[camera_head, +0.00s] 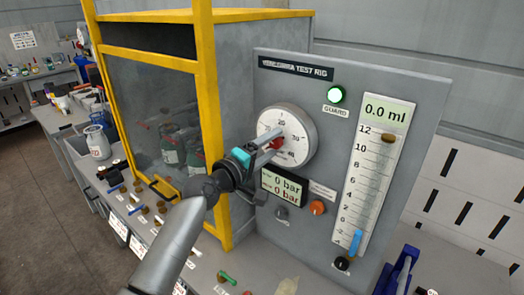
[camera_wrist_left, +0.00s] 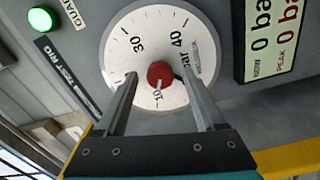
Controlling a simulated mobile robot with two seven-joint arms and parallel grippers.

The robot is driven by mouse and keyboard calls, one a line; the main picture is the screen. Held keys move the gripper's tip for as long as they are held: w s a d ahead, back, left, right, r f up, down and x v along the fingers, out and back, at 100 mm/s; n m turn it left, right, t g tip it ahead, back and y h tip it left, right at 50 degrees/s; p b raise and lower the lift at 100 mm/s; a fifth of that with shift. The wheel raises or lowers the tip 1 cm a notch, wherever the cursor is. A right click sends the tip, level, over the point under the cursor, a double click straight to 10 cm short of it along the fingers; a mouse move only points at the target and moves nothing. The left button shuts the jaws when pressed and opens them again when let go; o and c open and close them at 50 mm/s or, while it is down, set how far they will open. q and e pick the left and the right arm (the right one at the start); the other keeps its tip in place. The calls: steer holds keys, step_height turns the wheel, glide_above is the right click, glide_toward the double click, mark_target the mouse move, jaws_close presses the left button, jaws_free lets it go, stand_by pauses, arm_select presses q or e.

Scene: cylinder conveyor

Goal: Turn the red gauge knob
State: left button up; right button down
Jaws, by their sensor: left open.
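The red gauge knob (camera_head: 277,142) sits at the centre of a round white dial (camera_head: 296,121) on the grey test rig panel. In the left wrist view the knob (camera_wrist_left: 160,74) is a round red cap with a black pointer by it. My left gripper (camera_head: 273,137) is in front of the dial, its fingers pointing at the knob. In the left wrist view the fingers of my left gripper (camera_wrist_left: 159,76) are open, one on each side of the knob, with gaps visible. How deep the fingertips reach is hard to tell. My right gripper is not in view.
A green guard light (camera_head: 335,95) is lit above the dial. A display (camera_head: 284,187) reading 0 bar and an orange button (camera_head: 317,208) are below it. A 0.0 ml scale (camera_head: 374,165) stands right. A yellow-framed cabinet (camera_head: 211,90) is close on the left.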

arm_select(q)
steer(key=v, duration=1.5)
steer(key=shift+b, duration=0.3)
steer(key=shift+s+a, duration=0.1)
steer(key=w+a+f+g+y+b, duration=0.1)
steer(key=a+f+y+b, duration=0.1)
steer(key=f, duration=0.9)
steer(key=a+f+g+y+b, duration=0.1)
steer(key=a+f+y+b, duration=0.15)
steer(key=f, duration=0.85)
steer(key=s+a+f+m+g+y+b, duration=0.15)
steer(key=s+f, duration=0.25)
steer(key=f, duration=0.8)
steer(key=s+a+f+m+g+y+b, duration=0.15)
steer(key=s+f, duration=0.35)
steer(key=f, duration=0.6)
steer(key=s+a+f+m+g+y+b, duration=0.2)
steer(key=s+f+m+g+b, duration=0.15)
steer(key=s+f, duration=1.35)
steer(key=s+f+m+g, duration=0.1)
steer(key=s+f, duration=0.2)
steer(key=s, duration=0.3)
steer(key=s+f+m+g+b, duration=0.1)
steer(key=s+f+m+g, duration=0.1)
steer(key=s, duration=0.5)
steer(key=s+f+m+g+y+b, duration=0.1)
steer(key=s+f+g, duration=0.1)
steer(key=s+f, duration=0.3)
steer(key=shift+s, duration=1)
